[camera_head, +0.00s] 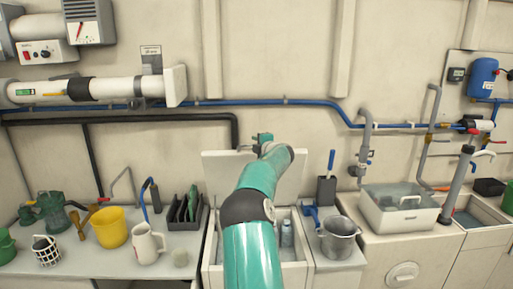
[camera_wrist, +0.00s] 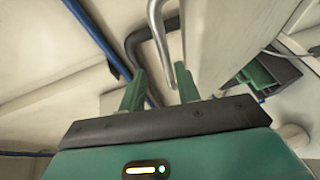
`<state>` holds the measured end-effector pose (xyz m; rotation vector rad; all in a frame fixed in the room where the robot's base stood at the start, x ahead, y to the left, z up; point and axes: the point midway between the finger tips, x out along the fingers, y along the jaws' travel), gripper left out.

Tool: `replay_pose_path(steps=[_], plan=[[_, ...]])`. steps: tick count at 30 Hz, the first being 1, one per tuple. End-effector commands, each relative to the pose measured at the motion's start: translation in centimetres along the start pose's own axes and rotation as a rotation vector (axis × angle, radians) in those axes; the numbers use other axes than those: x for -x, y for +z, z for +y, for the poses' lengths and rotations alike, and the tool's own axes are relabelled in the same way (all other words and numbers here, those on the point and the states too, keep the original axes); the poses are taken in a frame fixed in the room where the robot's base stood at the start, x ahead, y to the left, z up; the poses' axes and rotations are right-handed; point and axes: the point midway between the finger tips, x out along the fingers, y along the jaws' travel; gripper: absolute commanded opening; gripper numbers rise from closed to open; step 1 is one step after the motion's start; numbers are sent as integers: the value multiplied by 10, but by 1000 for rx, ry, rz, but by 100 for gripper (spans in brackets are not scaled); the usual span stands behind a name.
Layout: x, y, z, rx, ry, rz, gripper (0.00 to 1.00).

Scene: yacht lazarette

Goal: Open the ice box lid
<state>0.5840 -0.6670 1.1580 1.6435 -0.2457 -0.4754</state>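The ice box (camera_head: 294,277) is a white box in the counter, at the centre of the head view. Its pale lid (camera_head: 222,172) stands raised at the back, so the inside shows, with a grey bottle (camera_head: 286,234) in it. My arm hides the middle of the box and lid. My gripper (camera_head: 262,138) is at the lid's top edge. In the wrist view my gripper (camera_wrist: 160,92) has its two green fingers apart. A bent silver bar (camera_wrist: 158,35) runs down to the gap between them, beside a pale panel edge (camera_wrist: 215,50). I cannot tell whether the fingers touch the bar.
Left on the counter are a yellow bucket (camera_head: 109,228), a white jug (camera_head: 148,243) and a dark rack (camera_head: 184,216). Right of the box stand a metal pot (camera_head: 338,238) and a clear-topped tub (camera_head: 400,215). A blue pipe (camera_head: 300,102) and a black pipe (camera_head: 150,118) run along the wall.

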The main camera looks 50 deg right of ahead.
Motion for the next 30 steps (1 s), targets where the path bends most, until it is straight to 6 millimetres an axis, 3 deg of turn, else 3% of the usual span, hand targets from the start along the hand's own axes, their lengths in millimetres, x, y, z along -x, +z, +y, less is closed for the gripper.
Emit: replay_pose_path(steps=[8,13,30], plan=[[-1,2,-4,-2,-7,-2,33],[14,2,-4,-4,-7,-4,33],[119,1,-2,-3,-3,-2,33]])
